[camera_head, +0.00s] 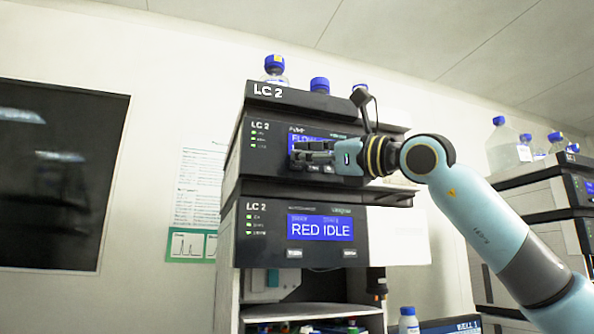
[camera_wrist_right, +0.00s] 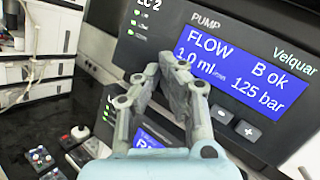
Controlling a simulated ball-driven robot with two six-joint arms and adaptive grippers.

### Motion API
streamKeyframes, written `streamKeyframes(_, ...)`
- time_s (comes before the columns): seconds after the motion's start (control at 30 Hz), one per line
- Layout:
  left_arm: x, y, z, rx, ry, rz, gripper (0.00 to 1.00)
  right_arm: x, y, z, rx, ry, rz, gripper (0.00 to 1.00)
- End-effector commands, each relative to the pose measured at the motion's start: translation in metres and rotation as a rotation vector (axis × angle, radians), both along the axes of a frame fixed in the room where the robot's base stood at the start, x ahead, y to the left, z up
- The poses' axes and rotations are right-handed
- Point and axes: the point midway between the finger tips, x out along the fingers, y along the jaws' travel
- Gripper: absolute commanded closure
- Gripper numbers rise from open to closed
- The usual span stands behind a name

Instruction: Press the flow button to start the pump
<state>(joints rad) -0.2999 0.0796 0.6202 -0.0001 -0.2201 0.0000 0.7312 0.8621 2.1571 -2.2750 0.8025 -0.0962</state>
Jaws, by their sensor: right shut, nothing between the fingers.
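The pump module (camera_head: 272,130) is the upper unit of the LC 2 stack. Its blue screen (camera_wrist_right: 240,75) reads FLOW, 1.0 ml/min, B ok and 125 bar in the right wrist view. A grey minus button (camera_wrist_right: 222,113) and a plus button (camera_wrist_right: 248,130) sit below the screen. My right gripper (camera_head: 300,154) is shut and empty in front of the pump panel, covering much of its screen in the head view. In the wrist view its fingers (camera_wrist_right: 168,80) overlap the panel left of these buttons. Any button behind them is hidden, and contact cannot be told. My left gripper is out of view.
A lower module's screen (camera_head: 320,228) reads RED IDLE. Blue-capped bottles (camera_head: 275,68) stand on the stack. A thin black bracket (camera_head: 363,108) projects near my right wrist. Another stack (camera_head: 540,195) stands at the right.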

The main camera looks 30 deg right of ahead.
Motion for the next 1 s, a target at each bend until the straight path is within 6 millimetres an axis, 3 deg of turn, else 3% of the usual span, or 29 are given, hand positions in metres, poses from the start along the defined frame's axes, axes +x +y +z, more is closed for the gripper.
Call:
streamKeyframes(0.47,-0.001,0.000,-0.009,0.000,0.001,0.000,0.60,-0.008,0.002,-0.001,-0.001,0.000,0.000,1.00)
streamKeyframes(1.0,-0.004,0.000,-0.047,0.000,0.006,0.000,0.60,-0.054,0.013,-0.002,-0.001,0.000,0.000,1.00)
